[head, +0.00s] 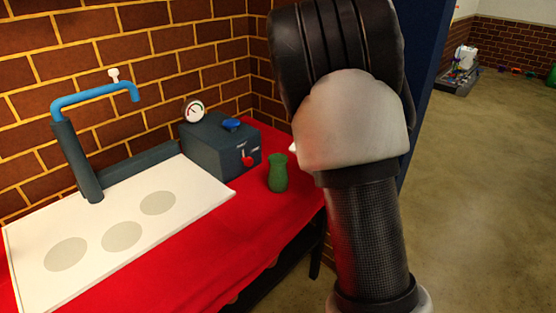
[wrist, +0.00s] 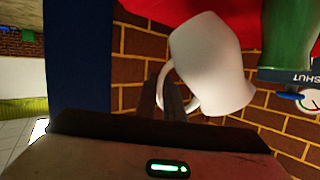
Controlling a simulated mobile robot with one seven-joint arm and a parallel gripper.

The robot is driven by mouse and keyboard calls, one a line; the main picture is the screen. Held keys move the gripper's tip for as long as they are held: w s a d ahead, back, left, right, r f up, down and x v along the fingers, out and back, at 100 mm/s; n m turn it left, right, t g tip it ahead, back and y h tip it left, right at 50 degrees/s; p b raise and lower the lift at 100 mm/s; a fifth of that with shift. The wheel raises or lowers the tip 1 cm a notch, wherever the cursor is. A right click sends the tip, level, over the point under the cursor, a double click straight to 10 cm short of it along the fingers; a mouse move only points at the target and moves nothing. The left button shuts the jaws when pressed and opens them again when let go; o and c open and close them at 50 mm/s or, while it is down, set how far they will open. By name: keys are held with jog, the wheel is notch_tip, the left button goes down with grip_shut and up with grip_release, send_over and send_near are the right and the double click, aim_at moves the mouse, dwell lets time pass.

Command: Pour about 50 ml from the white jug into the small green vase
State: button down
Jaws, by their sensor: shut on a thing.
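The small green vase (head: 278,173) stands upright on the red-covered table, just left of my arm in the head view. In the wrist view, where the scene is upside down, the vase (wrist: 288,35) is at the upper right. The white jug (wrist: 212,60) is close in front of my wrist camera, beside the vase with a gap between them in the picture. My gripper (wrist: 172,95) is shut on the jug's handle (wrist: 164,82). In the head view my arm hides the gripper and nearly all of the jug. The liquid inside is not visible.
Left of the vase stands a dark box (head: 215,145) with a gauge (head: 194,111) and a red knob. A white board (head: 190,200) with grey circles lies further left, under a blue-spouted tap (head: 85,97). A brick wall is behind; a dark blue panel (head: 425,95) is right.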

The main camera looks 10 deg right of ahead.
jog(key=d+f+m+y, duration=0.2)
jog(key=d+f+m, duration=0.2)
jog(key=f, duration=0.3)
jog(key=shift+s+d+m+y, duration=0.2)
jog(key=shift+s+m+y, duration=0.1)
jog(key=shift+m, duration=0.2)
jog(key=shift+a, duration=0.1)
dwell(0.6)
